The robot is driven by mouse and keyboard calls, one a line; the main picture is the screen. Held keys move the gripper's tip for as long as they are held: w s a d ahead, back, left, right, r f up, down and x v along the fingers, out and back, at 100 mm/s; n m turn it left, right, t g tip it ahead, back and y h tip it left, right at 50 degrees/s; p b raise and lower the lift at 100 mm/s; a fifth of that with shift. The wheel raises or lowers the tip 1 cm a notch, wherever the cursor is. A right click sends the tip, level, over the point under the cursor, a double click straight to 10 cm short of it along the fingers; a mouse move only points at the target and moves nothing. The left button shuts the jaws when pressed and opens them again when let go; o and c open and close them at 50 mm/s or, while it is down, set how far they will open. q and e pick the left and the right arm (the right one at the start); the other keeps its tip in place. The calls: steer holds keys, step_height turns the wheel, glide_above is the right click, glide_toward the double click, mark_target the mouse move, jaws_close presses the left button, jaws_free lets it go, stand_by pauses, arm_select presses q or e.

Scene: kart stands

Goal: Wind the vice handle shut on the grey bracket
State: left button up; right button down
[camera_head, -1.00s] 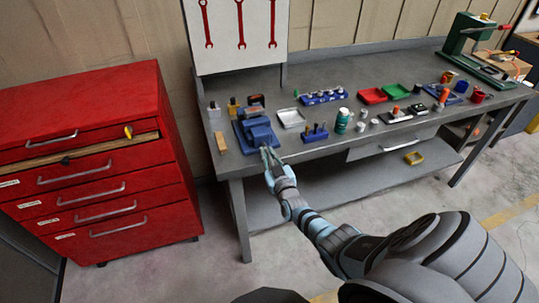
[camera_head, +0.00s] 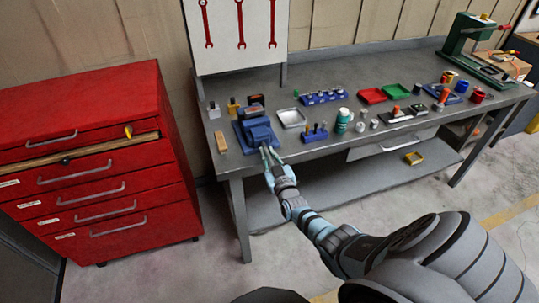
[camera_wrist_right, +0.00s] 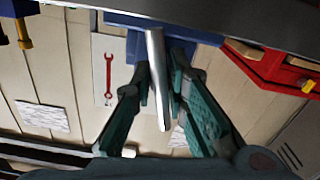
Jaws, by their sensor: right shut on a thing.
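The blue vice (camera_head: 257,132) stands at the front left of the grey workbench. Its blue body also shows at the top of the right wrist view (camera_wrist_right: 115,20). My right gripper (camera_head: 267,153) is at the vice's front, just off the bench edge. In the right wrist view my right gripper (camera_wrist_right: 162,85) has its two greenish fingers shut on the silver bar of the vice handle (camera_wrist_right: 156,70), which hangs between them at a slight tilt. I cannot make out the grey bracket; the vice jaws are too small to read. My left gripper is not in view.
A wooden block (camera_head: 221,142) lies left of the vice, and a pale tray (camera_head: 291,118) lies right of it. A blue holder (camera_head: 315,133) and a teal bottle (camera_head: 342,121) stand farther right. A red drawer cabinet (camera_head: 100,160) stands left of the bench.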

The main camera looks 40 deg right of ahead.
steer(key=shift+s+f, duration=0.15)
steer(key=shift+f, duration=0.2)
steer(key=c, duration=1.5)
jaws_free()
steer(key=shift+c, duration=0.2)
steer(key=shift+r, duration=0.2)
steer(key=shift+a, duration=0.1)
steer(key=v, duration=1.2)
